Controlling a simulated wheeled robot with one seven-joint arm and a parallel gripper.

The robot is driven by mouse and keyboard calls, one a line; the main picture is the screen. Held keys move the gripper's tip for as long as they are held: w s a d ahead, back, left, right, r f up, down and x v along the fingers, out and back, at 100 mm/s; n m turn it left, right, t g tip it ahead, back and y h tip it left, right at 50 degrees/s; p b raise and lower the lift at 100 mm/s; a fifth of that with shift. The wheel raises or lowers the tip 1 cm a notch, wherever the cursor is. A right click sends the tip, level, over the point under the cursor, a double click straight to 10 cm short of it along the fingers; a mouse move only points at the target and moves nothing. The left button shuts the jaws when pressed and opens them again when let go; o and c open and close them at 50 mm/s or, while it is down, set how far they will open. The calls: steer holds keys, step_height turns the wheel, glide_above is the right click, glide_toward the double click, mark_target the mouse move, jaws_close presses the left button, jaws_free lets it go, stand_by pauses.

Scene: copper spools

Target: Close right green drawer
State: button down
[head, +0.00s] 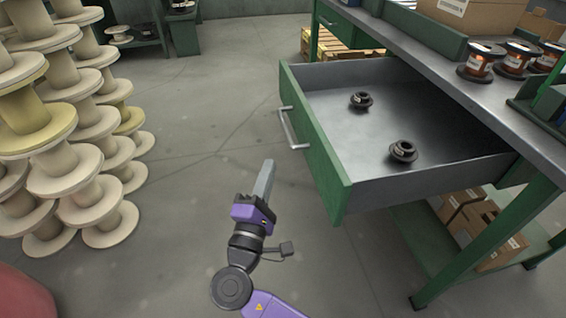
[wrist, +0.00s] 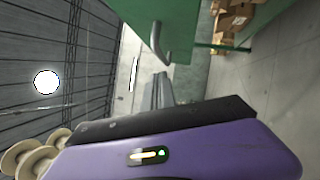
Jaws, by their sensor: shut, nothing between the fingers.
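The right green drawer (head: 330,160) is pulled far out of the workbench in the head view. Its green front carries a silver bar handle (head: 290,128) and faces left. Two small black spools, one farther back (head: 361,100) and one nearer (head: 403,151), lie on its grey floor. My gripper (head: 266,168) is shut and empty, in front of the drawer front and to its left, apart from it. In the wrist view the gripper fingers (wrist: 161,88) show below the green drawer front (wrist: 170,25) and its handle (wrist: 158,42).
The workbench top (head: 440,70) holds copper spools (head: 482,62) and a cardboard box (head: 465,14). Boxes (head: 480,225) sit on the shelf below. Stacked pale spools (head: 60,130) fill the left side. The floor between the stacks and the drawer is clear.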

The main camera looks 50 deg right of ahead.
steer(key=shift+s+d+r, duration=0.15)
steer(key=shift+d+r, duration=0.1)
steer(key=shift+d, duration=0.4)
steer(key=shift+s+d+r, duration=0.15)
steer(key=shift+d+r, duration=0.15)
steer(key=shift+d, duration=0.35)
steer(key=shift+s+d+r, duration=0.15)
steer(key=shift+d+r, duration=0.1)
steer(key=shift+d, duration=0.4)
